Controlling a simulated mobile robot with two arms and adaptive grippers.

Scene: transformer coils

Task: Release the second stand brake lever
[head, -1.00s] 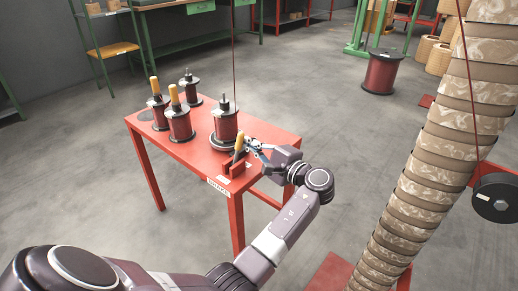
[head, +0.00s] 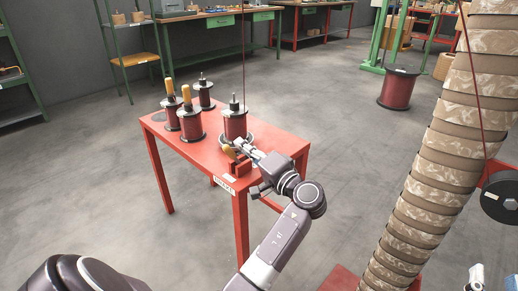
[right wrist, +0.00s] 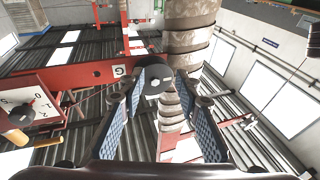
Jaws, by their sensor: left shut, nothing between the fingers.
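The brake lever with a yellow handle (head: 229,152) sits at the front corner of the red stand (head: 270,147), by a red bracket (head: 243,169). The handle leans over to the left. My left gripper (head: 243,147) is shut and empty just right of the handle; I cannot tell whether they touch. A dark red wire spool (head: 235,123) stands upright behind them, with a thin red wire rising nearby. My right gripper (right wrist: 157,92) is open and empty in the right wrist view, its blue-padded fingers spread. A small part of it seems to show in the head view (head: 476,279).
Several other spools (head: 190,122) stand on the stand's left half, some with yellow handles. A large wrapped coil column (head: 435,165) rises at the right, near a black disc (head: 500,197). Open grey floor surrounds the stand. A dial panel (right wrist: 30,105) shows in the right wrist view.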

